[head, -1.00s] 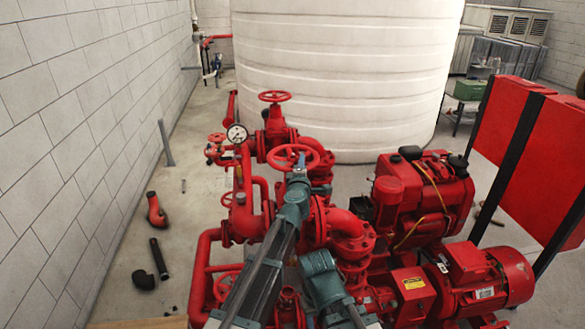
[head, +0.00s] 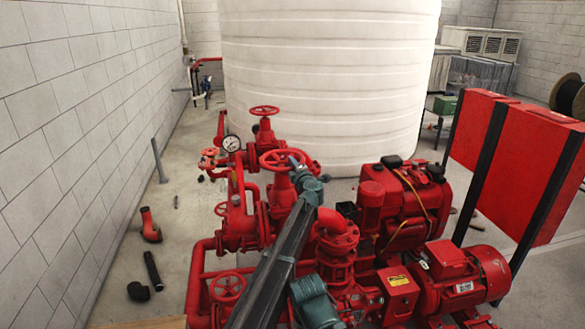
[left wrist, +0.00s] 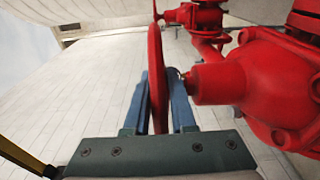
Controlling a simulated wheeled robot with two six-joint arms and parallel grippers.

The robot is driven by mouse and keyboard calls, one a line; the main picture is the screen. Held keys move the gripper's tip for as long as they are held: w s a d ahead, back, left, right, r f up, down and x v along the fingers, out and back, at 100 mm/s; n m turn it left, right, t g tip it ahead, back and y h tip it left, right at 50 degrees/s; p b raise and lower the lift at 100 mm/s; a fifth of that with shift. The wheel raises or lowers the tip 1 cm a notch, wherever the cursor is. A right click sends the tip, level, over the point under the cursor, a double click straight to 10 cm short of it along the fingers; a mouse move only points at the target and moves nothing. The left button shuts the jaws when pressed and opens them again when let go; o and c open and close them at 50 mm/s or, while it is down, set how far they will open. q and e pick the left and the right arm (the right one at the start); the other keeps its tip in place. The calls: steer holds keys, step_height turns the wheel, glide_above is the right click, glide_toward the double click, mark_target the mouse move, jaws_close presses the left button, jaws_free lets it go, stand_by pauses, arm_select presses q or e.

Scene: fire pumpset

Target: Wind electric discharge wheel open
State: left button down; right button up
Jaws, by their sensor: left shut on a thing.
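A red handwheel (head: 272,160) sits on the nearer valve of the red pumpset. My left gripper (head: 296,164) reaches its near right rim from below. In the left wrist view the red wheel (left wrist: 156,62) shows edge-on between the two blue fingers of my left gripper (left wrist: 160,78), which is shut on the rim. The wheel's red hub and valve body (left wrist: 245,85) lie just right of the fingers. My right gripper is not in view. I cannot read any label naming the wheel.
Another red handwheel (head: 264,111) stands behind, and one (head: 227,287) lies low in front. A pressure gauge (head: 231,143) is left of the held wheel. A red engine (head: 400,205) and motor (head: 460,275) stand right. A white tank (head: 320,80) stands behind.

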arm_select(q)
steer(key=shift+d, duration=0.15)
steer(key=c, duration=0.8)
jaws_free()
steer(key=shift+w+d+f, duration=0.1)
steer(key=shift+d, duration=0.15)
steer(key=shift+a, duration=0.15)
